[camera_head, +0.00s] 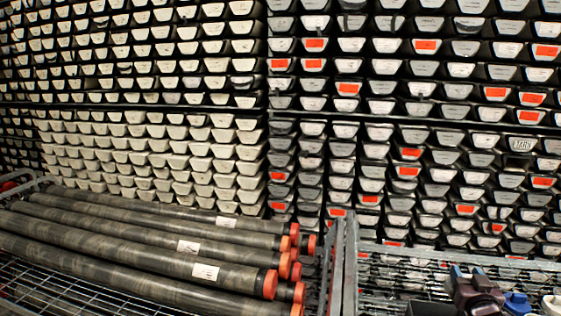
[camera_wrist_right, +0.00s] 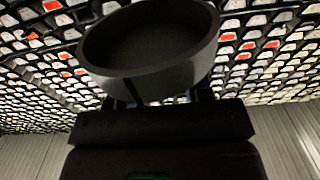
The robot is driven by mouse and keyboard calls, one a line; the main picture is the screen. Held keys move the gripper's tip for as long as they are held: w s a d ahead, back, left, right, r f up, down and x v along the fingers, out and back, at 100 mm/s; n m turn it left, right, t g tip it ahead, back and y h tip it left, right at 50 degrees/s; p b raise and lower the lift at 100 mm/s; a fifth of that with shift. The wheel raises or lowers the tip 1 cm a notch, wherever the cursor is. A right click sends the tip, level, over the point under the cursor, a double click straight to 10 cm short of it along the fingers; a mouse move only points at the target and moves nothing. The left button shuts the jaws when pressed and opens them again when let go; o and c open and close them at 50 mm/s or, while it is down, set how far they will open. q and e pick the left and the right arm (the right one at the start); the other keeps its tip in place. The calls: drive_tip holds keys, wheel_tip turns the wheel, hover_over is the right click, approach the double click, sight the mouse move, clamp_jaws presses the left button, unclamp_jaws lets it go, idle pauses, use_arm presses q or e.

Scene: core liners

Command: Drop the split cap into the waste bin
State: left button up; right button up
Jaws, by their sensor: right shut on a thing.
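My right gripper (camera_head: 478,286) shows at the bottom right of the head view, above the wire-mesh surface. It is shut on a dark, round, hollow cap, the split cap (camera_wrist_right: 165,82), which fills the upper middle of the right wrist view with its open side partly facing the camera. The gripper's fingers (camera_wrist_right: 155,100) are mostly hidden behind and below the cap. I cannot identify the waste bin; a dark box edge (camera_head: 430,309) shows at the bottom, left of the gripper. My left gripper is not in view.
Long dark core tubes with orange ends (camera_head: 130,245) lie in a wire-mesh cart at left. A grey metal post (camera_head: 350,265) stands right of them. A blue object (camera_head: 517,302) and a white one (camera_head: 551,304) sit right of the gripper. Stacked trays (camera_head: 400,130) fill the back.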

drive_tip(key=shift+f, duration=0.7)
wheel_tip(320, 180, down, 3)
drive_tip(key=shift+r+b, duration=0.15)
drive_tip(key=shift+b, duration=0.4)
drive_tip(key=shift+f+b, duration=0.75)
drive_tip(key=shift+b, duration=0.05)
drive_tip(key=o, duration=1)
drive_tip(key=shift+c, duration=0.2)
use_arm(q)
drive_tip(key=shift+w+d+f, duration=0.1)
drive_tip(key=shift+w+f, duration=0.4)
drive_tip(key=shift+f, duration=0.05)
